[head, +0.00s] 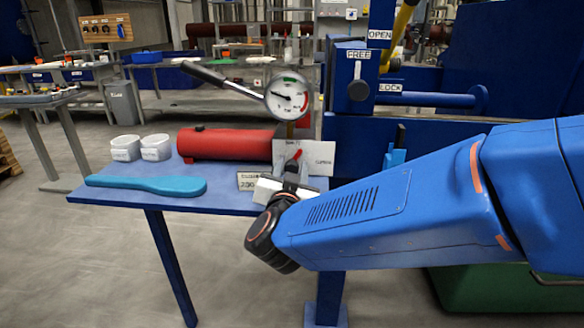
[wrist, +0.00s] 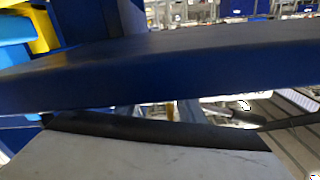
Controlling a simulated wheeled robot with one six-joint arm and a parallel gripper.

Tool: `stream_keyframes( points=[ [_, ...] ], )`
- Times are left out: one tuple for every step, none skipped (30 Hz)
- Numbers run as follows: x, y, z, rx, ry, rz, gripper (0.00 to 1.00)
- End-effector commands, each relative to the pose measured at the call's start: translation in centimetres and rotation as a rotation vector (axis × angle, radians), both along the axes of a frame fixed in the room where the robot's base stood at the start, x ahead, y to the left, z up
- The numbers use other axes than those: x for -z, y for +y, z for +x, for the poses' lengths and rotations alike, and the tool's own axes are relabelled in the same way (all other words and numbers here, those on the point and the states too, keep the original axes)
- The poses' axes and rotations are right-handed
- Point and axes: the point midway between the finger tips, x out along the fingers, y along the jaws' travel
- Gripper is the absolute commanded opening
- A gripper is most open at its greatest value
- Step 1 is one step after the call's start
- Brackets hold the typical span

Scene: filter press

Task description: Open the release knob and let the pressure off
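A red hand-pump cylinder (head: 228,144) lies on the blue table (head: 108,193) in the head view. A round pressure gauge (head: 288,95) stands above its right end; its needle points up and left, away from the red band at the right. A small red part (head: 295,158), which may be the release knob, shows in front of a white sign (head: 319,157); my arm's end partly covers it. My gripper (head: 291,172) is at the table's front edge, close to that part; contact cannot be told. The wrist view shows no knob.
A blue band (wrist: 160,65), probably the table edge, crosses the wrist view very close. A teal paddle (head: 150,184) and two white cups (head: 140,147) are on the table's left. A long black-gripped pump handle (head: 205,73) reaches up left. The blue press frame stands right.

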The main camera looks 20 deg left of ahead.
Motion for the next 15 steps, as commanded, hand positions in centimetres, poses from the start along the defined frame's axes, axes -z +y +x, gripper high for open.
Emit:
stream_keyframes(
  points=[
    [0.0,0.0,-0.3,-0.001,0.000,0.000,0.35],
    [0.0,-0.1,-0.6,-0.001,0.000,0.000,0.35],
    [0.0,-0.2,-1.0,-0.002,-0.001,0.000,0.35],
    [0.0,-0.2,-1.4,-0.003,-0.001,0.000,0.35],
    [0.0,-0.3,-1.8,-0.003,-0.001,0.000,0.35],
    [-0.1,-0.5,-2.4,-0.003,-0.001,0.000,0.35],
    [-0.1,-0.6,-3.0,-0.003,0.000,0.001,0.35],
    [-0.1,-0.7,-3.5,-0.004,0.000,0.000,0.35],
    [-0.1,-0.9,-4.2,-0.004,-0.001,0.000,0.35],
    [0.0,-1.0,-4.7,-0.004,-0.001,-0.001,0.35],
    [0.0,-1.1,-5.3,-0.004,0.000,0.000,0.35],
    [0.0,-1.3,-5.9,-0.004,0.000,0.000,0.35],
    [-0.1,-1.4,-6.4,-0.004,-0.001,0.001,0.35],
    [-0.1,-1.5,-6.9,-0.004,-0.001,0.001,0.35],
    [0.0,-1.7,-7.5,-0.004,0.000,0.001,0.35]
  ],
)
